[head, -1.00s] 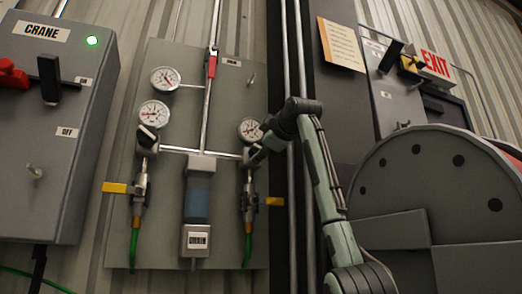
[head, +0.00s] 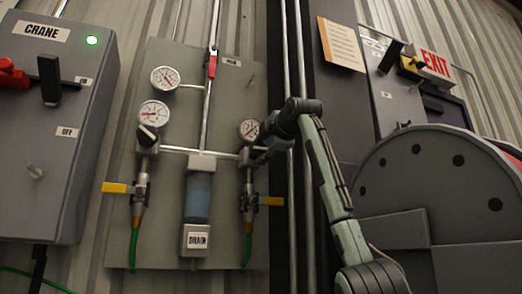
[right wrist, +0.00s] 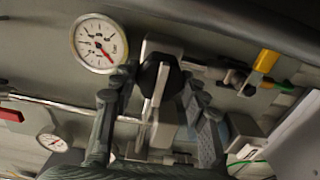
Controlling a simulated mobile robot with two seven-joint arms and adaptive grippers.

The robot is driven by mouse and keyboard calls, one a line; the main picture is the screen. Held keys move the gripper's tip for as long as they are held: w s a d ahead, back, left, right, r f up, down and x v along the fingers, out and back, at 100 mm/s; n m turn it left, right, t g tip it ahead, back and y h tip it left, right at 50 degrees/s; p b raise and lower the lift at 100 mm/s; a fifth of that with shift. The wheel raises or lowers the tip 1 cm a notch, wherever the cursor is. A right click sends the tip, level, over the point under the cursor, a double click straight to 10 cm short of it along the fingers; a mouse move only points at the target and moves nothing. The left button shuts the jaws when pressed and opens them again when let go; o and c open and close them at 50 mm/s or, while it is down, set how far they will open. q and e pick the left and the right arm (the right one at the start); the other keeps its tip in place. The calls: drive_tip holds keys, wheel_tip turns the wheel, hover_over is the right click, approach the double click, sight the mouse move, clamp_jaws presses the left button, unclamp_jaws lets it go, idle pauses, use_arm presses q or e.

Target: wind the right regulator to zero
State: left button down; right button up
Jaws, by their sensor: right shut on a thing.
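The right regulator (head: 246,156) is on the grey wall panel, below a round white gauge (head: 249,130). My right gripper (head: 262,153) reaches it from the right and hides part of it. In the right wrist view, the black knob (right wrist: 160,76) of the regulator sits between the two fingers of my right gripper (right wrist: 157,92), which is shut on it. The right gauge (right wrist: 100,43) shows large there, with a red needle pointing to the lower right in the picture; the exact reading is too small to tell. My left gripper is not in view.
The left regulator (head: 146,138) has its own gauge (head: 154,113). Yellow valve handles (head: 272,201) stick out at both sides. A filter bowl (head: 198,197) hangs between the regulators. Vertical pipes (head: 290,80) run close to my right arm. A crane switch box (head: 50,130) is at left.

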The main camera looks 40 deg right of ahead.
drive_tip(key=o, duration=1.2)
drive_tip(key=shift+c, duration=0.2)
drive_tip(key=shift+s, duration=0.1)
drive_tip(key=v, duration=1.2)
drive_tip(key=shift+a, duration=0.1)
drive_tip(key=x, duration=1.2)
